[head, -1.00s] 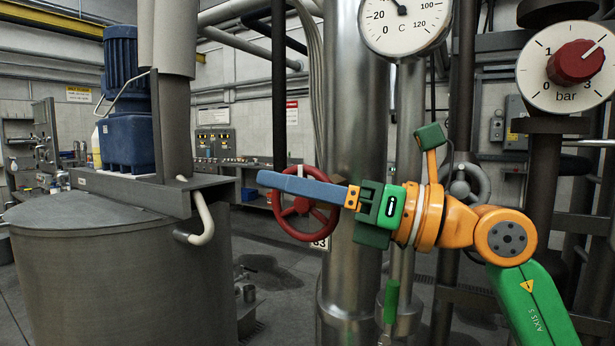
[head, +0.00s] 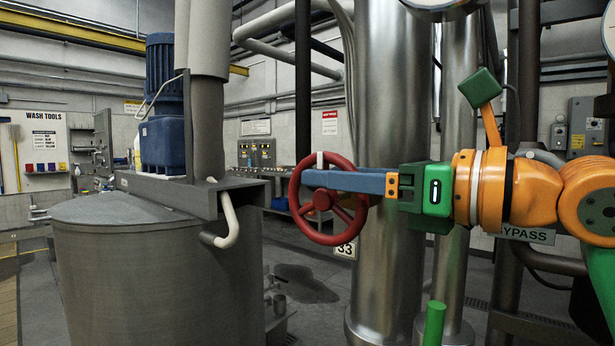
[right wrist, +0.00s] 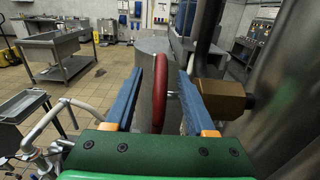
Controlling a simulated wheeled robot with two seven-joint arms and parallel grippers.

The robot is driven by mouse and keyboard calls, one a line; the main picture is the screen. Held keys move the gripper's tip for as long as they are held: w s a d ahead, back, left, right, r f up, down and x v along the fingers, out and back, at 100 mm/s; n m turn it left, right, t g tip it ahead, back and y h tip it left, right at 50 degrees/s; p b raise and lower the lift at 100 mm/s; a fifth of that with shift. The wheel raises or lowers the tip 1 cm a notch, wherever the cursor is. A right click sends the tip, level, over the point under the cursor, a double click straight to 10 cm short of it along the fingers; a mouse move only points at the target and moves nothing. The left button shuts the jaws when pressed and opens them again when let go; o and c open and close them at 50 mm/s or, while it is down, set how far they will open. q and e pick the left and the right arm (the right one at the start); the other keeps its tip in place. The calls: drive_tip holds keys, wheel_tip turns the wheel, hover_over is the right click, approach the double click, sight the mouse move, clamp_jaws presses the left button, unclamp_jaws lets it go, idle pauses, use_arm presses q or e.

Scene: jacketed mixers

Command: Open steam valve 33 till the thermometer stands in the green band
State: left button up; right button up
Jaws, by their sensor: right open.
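The red handwheel of valve 33 (head: 301,212) stands in front of a steel column in the head view, with its "33" tag (head: 345,250) just below right. My right gripper (head: 306,179) reaches it from the right, its blue fingers level across the upper part of the wheel. In the right wrist view the wheel's rim (right wrist: 160,88) stands edge-on between the two open fingers (right wrist: 160,76), with a gap on each side. The thermometer (head: 442,6) shows only its lower edge at the top of the head view; its needle and green band are out of frame. My left gripper is not in view.
A grey mixer vessel (head: 150,270) with a blue motor (head: 163,105) stands left of the wheel. Steel columns stand close behind and right of it. A brass-coloured valve body (right wrist: 222,98) lies just beyond the right finger in the wrist view. A "BYPASS" sign (head: 528,235) is at right.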

sight(301, 188)
drive_tip(key=p+x, duration=0.1)
drive_tip(key=x, duration=0.4)
drive_tip(key=shift+w+a+p, duration=0.15)
drive_tip(key=shift+a+p, duration=0.15)
drive_tip(key=shift+d, duration=0.15)
clamp_jaws()
drive_tip(key=shift+r+p, duration=0.2)
drive_tip(key=shift+p, duration=0.25)
drive_tip(key=g+h+p, duration=0.1)
drive_tip(key=p, duration=0.2)
drive_tip(key=f+g+h+p, duration=0.1)
drive_tip(key=h+p, duration=0.1)
drive_tip(key=p, duration=0.2)
drive_tip(key=g+h+p, duration=0.1)
drive_tip(key=p, duration=0.2)
drive_tip(key=shift+w+a+f+h+p, duration=0.2)
drive_tip(key=shift+w+a+h+p, duration=0.05)
drive_tip(key=shift+a+h+p, duration=0.15)
drive_tip(key=shift+f+g+h+p, duration=0.4)
drive_tip(key=shift+g+p, duration=0.1)
drive_tip(key=shift+p, duration=0.25)
drive_tip(key=shift+f, duration=0.1)
